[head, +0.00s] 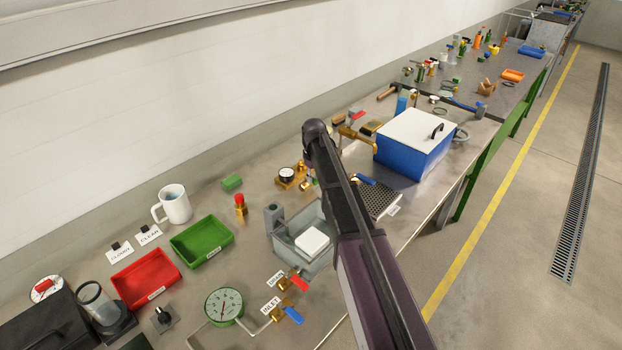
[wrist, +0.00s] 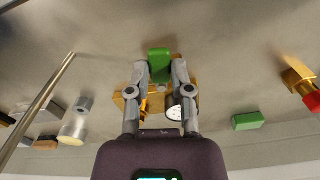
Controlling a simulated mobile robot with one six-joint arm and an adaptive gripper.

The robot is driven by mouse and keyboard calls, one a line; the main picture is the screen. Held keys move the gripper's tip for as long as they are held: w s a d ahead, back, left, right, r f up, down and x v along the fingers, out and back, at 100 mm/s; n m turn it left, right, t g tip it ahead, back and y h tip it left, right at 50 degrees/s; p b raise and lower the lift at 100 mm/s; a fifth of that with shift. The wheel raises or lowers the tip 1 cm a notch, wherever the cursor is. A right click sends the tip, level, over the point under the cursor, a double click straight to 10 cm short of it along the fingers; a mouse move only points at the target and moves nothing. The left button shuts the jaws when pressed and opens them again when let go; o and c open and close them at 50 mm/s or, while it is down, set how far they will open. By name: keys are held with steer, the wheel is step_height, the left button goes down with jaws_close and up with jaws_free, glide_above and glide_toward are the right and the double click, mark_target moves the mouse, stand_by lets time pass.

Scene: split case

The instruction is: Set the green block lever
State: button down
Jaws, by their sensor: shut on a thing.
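My gripper (wrist: 160,72) shows in the wrist view with its two fingers shut on a green lever (wrist: 160,62), which sits between the fingertips. A brass fitting (wrist: 154,102) with a small round gauge (wrist: 175,113) lies just behind the fingers, partly hidden by them. In the head view the brass fitting (head: 283,184) with its gauge (head: 287,174) stands on the bench left of my arm. The lever and my fingertips are hidden behind my arm there. A separate loose green block (head: 232,183) lies left of the fitting; it also shows in the wrist view (wrist: 248,121).
A red-capped brass piece (head: 240,204) stands nearby. A blue box with white lid (head: 416,131) is on the right.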

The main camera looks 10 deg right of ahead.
steer(key=shift+w+d+n, duration=0.15)
steer(key=shift+d+n, duration=0.2)
steer(key=shift+n, duration=0.75)
steer(key=c, duration=0.5)
jaws_free()
